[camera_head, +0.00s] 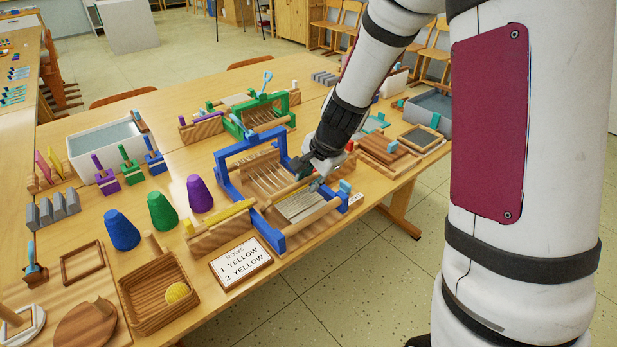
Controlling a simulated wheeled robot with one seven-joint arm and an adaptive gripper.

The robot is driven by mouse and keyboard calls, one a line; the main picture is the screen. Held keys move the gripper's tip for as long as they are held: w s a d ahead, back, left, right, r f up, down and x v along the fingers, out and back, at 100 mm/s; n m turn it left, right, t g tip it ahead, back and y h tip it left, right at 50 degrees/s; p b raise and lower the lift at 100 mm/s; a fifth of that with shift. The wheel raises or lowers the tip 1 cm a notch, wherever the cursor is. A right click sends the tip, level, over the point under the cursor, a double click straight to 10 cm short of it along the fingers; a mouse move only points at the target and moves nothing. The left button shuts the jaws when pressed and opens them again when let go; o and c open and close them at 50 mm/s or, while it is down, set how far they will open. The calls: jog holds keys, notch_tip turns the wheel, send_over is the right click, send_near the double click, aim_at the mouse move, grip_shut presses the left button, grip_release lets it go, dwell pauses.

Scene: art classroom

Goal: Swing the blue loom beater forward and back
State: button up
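The blue loom (277,242) stands at the front edge of the wooden table, with pale warp threads across its wooden frame. A blue arch-shaped beater (252,145) rises over the loom's back part, its crossbar on top and its left leg in clear view. My gripper (312,177) reaches down from the upper right over the loom, by the right side of the beater. The dark fingers overlap the beater's right leg and the loom in this view. Whether they touch or grip it, I cannot tell.
A green loom (262,112) stands behind the blue one. Blue, green and purple cones (162,211) stand to the left. A sign card (241,264) and a basket (159,290) with a yellow ball are at the front. Wooden frames (389,150) lie to the right.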

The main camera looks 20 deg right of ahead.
jog(key=shift+o, duration=1.4)
jog(key=shift+s+d+f+g, duration=0.3)
jog(key=shift+s+d+f, duration=0.05)
jog(key=shift+s+f, duration=0.35)
jog(key=shift+r, duration=0.1)
jog(key=shift+a, duration=0.1)
jog(key=shift+r, duration=0.1)
jog(key=shift+r, duration=0.25)
jog(key=v, duration=1.1)
jog(key=shift+r, duration=0.25)
jog(key=shift+r, duration=0.1)
